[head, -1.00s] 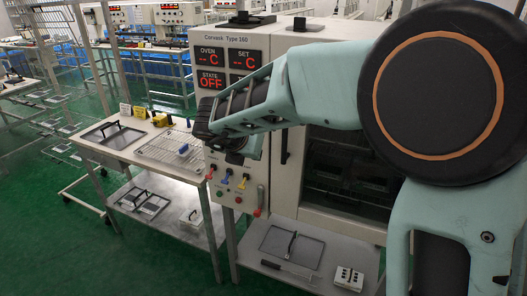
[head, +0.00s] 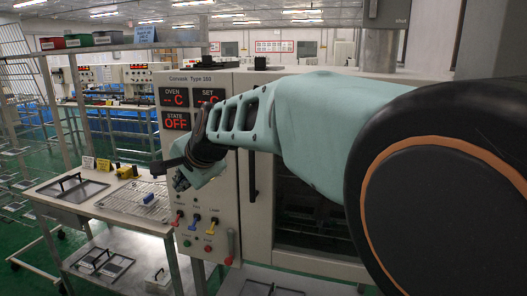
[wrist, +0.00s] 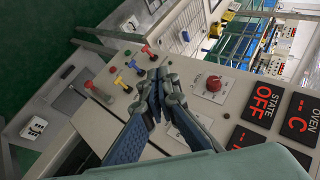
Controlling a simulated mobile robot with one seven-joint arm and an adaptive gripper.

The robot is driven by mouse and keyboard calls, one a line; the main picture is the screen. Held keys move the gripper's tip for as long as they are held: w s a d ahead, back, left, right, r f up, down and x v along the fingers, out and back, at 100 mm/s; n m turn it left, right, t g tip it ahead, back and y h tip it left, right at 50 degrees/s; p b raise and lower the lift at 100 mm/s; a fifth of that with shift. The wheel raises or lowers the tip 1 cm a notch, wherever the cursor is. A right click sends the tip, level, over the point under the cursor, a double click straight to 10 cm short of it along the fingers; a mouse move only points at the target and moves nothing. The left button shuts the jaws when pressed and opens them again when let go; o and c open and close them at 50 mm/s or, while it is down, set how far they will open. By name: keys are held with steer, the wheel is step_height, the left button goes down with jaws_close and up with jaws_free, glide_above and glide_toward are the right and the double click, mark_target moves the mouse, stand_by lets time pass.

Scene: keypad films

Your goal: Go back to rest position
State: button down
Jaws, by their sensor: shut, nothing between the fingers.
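My gripper (head: 181,178) is in front of the oven's control panel in the head view, left of the middle. In the wrist view my gripper (wrist: 161,88) shows its two fingers shut together with nothing between them. The oven (head: 330,220) is a large pale cabinet with a dark window, partly hidden by my arm. Its red displays (head: 175,121) read OFF for the state, and the SET reading is partly covered. Coloured toggle switches (head: 196,221) sit below my gripper. In the wrist view a red knob (wrist: 213,84) is beside the fingers, apart from them.
A table (head: 60,203) left of the oven carries a tray with a handle (head: 72,188) and a wire rack (head: 130,200). A shelf with bins (head: 105,38) stands behind it.

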steer(key=s+d+f+n+g+h+b, duration=0.1)
steer(key=s+d+f+n+h, duration=0.15)
steer(key=d, duration=0.75)
steer(key=s+d+f+n+g+h+b, duration=0.1)
steer(key=d+f+n+h+b, duration=0.2)
steer(key=d, duration=0.6)
steer(key=s+d+r+n+g+h, duration=0.15)
steer(key=d+h, duration=0.25)
steer(key=d, duration=0.5)
steer(key=s+d+r+h, duration=0.3)
steer(key=d, duration=0.5)
steer(key=s+a+t+y+p, duration=0.1)
steer(key=s+y+p, duration=0.5)
steer(key=s+p, duration=0.7)
steer(key=shift+s+a+f+m+t, duration=0.15)
steer(key=shift+s+a+m+t, duration=0.35)
steer(key=shift+s, duration=1.7)
steer(key=shift+a+n, duration=0.2)
steer(key=shift+n, duration=0.1)
